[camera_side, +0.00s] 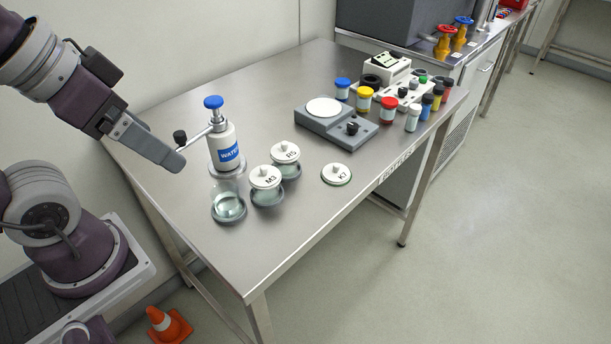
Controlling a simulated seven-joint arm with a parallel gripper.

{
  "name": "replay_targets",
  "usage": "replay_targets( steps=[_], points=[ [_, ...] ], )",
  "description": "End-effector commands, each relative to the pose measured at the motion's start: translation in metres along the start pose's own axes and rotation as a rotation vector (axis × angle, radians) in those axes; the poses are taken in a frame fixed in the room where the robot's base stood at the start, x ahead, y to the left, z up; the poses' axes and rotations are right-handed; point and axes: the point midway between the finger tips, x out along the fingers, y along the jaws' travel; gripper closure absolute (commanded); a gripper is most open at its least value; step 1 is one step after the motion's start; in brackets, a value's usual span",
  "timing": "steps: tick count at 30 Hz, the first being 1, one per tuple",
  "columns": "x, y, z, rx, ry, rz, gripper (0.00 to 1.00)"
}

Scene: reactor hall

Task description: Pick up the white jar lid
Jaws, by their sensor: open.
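A white jar lid (336,174) marked K7, with a small knob, lies flat on the steel table by its front edge. Two similar white lids sit on glass jars: one marked M3 (265,178) and one marked R5 (285,152). An open glass jar (229,207) with no lid stands to the left of the M3 jar. My gripper (178,152) is at the left, above the table's left part and left of the water dispenser, well apart from all the lids. Its jaws are open and hold nothing visible.
A water dispenser (223,145) with a blue top stands behind the jars. A grey scale (318,131) and several small capped bottles (388,110) stand farther right. The steel table (290,225) is bare in front of the jars. An orange cone (167,325) is on the floor.

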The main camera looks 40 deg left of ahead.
Motion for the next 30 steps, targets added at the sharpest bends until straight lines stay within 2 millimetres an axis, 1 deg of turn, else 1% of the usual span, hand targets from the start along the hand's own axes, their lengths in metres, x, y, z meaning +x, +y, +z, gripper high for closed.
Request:
replay_targets(
  steps=[3,5,7,8,9,11,12,14,15,17,18,20,21,24,27,30],
  points=[
    [0.000,0.000,-0.001,0.004,-0.001,0.000,0.20],
    [-0.001,0.000,-0.010,0.041,-0.013,0.000,0.20],
    [0.001,0.002,-0.034,0.157,-0.048,0.003,0.20],
    [0.003,0.002,-0.050,0.231,-0.070,0.007,0.20],
    [0.009,0.004,-0.074,0.348,-0.101,0.016,0.20],
    [0.026,0.008,-0.112,0.540,-0.152,0.040,0.20],
    [0.041,0.011,-0.135,0.669,-0.183,0.062,0.20],
    [0.070,0.017,-0.167,0.858,-0.226,0.102,0.20],
    [0.093,0.021,-0.184,0.983,-0.253,0.135,0.20],
    [0.132,0.028,-0.207,1.166,-0.288,0.191,0.20],
    [0.159,0.033,-0.218,1.281,-0.306,0.231,0.20],
    [0.199,0.039,-0.228,1.437,-0.326,0.291,0.20],
    [0.223,0.043,-0.231,1.526,-0.335,0.329,0.20],
    [0.268,0.049,-0.232,1.691,-0.346,0.404,0.20],
    [0.290,0.052,-0.231,1.773,-0.346,0.442,0.20],
    [0.302,0.053,-0.226,1.795,-0.347,0.454,0.20]
  ],
)
